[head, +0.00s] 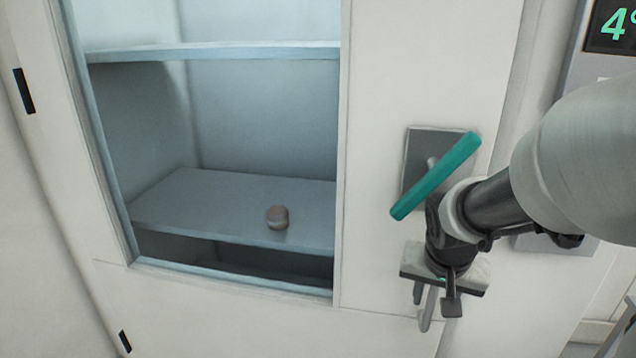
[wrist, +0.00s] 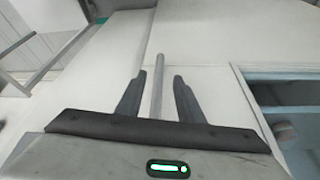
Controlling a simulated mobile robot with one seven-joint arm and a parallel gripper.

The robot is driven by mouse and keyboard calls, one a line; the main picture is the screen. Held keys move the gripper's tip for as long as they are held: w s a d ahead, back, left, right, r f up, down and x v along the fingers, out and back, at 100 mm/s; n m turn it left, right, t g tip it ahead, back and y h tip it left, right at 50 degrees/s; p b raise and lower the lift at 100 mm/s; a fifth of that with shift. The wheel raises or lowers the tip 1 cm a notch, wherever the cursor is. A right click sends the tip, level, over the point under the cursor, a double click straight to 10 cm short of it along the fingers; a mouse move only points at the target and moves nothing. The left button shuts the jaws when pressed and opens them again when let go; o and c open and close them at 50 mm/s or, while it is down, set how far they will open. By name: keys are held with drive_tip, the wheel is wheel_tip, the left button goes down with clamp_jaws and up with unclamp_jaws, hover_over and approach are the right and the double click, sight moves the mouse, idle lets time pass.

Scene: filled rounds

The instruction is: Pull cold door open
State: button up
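The white cold door (head: 410,60) has a large window and looks flush with its surround; I cannot tell if it is slightly ajar. A teal lever (head: 436,176) sits slanted on a dark plate on its right side. My gripper (head: 434,304) is below the lever, pointing down and toward the door. Its two dark fingers are apart. A thin grey bar (head: 427,312) shows between them, and the wrist view also shows this bar (wrist: 157,80) between the open fingers (wrist: 159,76), with a gap on each side. The bar's far mounting is partly hidden.
Behind the window, a small brownish round item (head: 277,217) rests on the lower shelf (head: 180,205). Black hinges (head: 24,91) are on the left edge. A panel with a green display (head: 610,25) is at the upper right. Wall (head: 30,230) is to the left.

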drive_tip(key=w+d+f, duration=0.2)
drive_tip(key=w, duration=0.3)
drive_tip(key=shift+w+d+f+b, duration=0.15)
drive_tip(key=shift+d+f+b, duration=0.25)
drive_tip(key=shift+c, duration=0.4)
clamp_jaws()
